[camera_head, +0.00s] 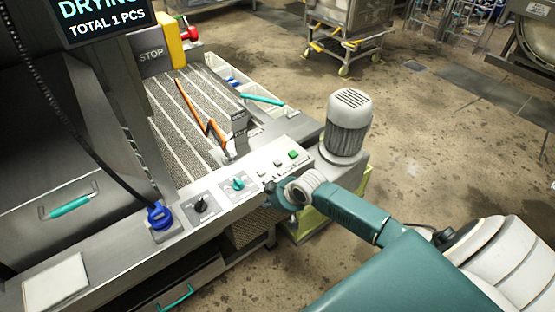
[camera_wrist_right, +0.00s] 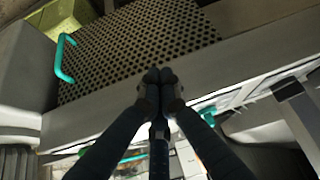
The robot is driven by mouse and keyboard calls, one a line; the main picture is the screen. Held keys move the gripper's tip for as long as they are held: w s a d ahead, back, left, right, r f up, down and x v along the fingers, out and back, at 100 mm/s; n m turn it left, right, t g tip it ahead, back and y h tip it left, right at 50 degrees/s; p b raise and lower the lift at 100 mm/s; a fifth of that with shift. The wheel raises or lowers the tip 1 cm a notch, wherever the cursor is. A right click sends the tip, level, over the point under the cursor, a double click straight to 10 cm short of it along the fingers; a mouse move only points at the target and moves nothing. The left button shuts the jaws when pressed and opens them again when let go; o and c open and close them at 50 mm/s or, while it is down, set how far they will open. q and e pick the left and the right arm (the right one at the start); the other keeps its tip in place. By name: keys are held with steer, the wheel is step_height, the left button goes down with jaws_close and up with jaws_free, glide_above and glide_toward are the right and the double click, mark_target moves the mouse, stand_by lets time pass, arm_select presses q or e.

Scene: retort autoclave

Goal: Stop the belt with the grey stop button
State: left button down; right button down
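The sloped control panel (camera_head: 222,199) runs along the front of the belt. Near its right end are a green button (camera_head: 293,154) and two small pale buttons, one beside the green one (camera_head: 278,162) and one further left (camera_head: 262,174). Their labels are too small to read, so I cannot tell which is the grey stop button. My right gripper (camera_head: 270,190) is at the panel's front edge, just below the pale buttons. In the right wrist view its fingertips (camera_wrist_right: 159,76) are together and empty. My left gripper is out of view.
A teal knob (camera_head: 238,184), a black knob (camera_head: 200,204) and a blue plug (camera_head: 159,215) with a black cable sit along the panel. A grey motor (camera_head: 349,123) stands at its right end. A STOP plate (camera_head: 151,56) is beside a yellow box (camera_head: 169,40). The floor at right is open.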

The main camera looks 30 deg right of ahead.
step_height(320, 180, up, 7)
steer(key=w+a, duration=0.1)
steer(key=w, duration=0.1)
steer(key=w+d+r+m+t, duration=0.1)
steer(key=w+d+r+t, duration=0.1)
steer(key=w+d+r, duration=0.7)
steer(key=d, duration=0.3)
steer(key=shift+r+t+p, duration=0.3)
steer(key=shift+w+f, duration=0.1)
steer(key=shift+f, duration=0.1)
steer(key=b, duration=0.6)
glide_above(278, 163)
step_height(278, 163, down, 7)
steer(key=shift+r, duration=0.1)
steer(key=shift+f+b, duration=0.65)
steer(key=shift+f, duration=0.2)
steer(key=shift+a+f, duration=0.1)
steer(key=shift+f, duration=0.35)
